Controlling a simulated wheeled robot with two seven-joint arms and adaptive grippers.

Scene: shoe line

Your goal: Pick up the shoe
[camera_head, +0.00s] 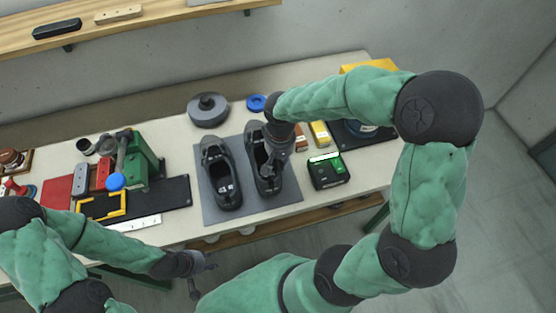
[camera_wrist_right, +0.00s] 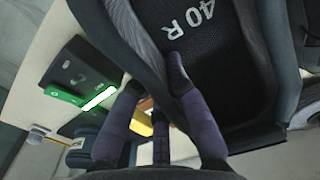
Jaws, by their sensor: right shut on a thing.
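Two dark shoes stand side by side on a grey mat (camera_head: 215,212): the left shoe (camera_head: 221,175) and the right shoe (camera_head: 259,152). My right gripper (camera_head: 269,172) is over the right shoe and hides part of it. In the right wrist view, the insole (camera_wrist_right: 190,25) of this shoe reads "40 R". My right gripper (camera_wrist_right: 165,90) is shut on the shoe's side wall, with one finger inside and the others outside. I cannot tell whether the shoe is off the mat. My left gripper (camera_head: 205,277) is open and empty, in front of the table.
A black and green device (camera_head: 327,171) stands just right of the right shoe; it also shows in the right wrist view (camera_wrist_right: 75,72). A round grey container (camera_head: 208,110) and a blue ring (camera_head: 256,103) stand behind the shoes. A green machine (camera_head: 143,158) stands to the left.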

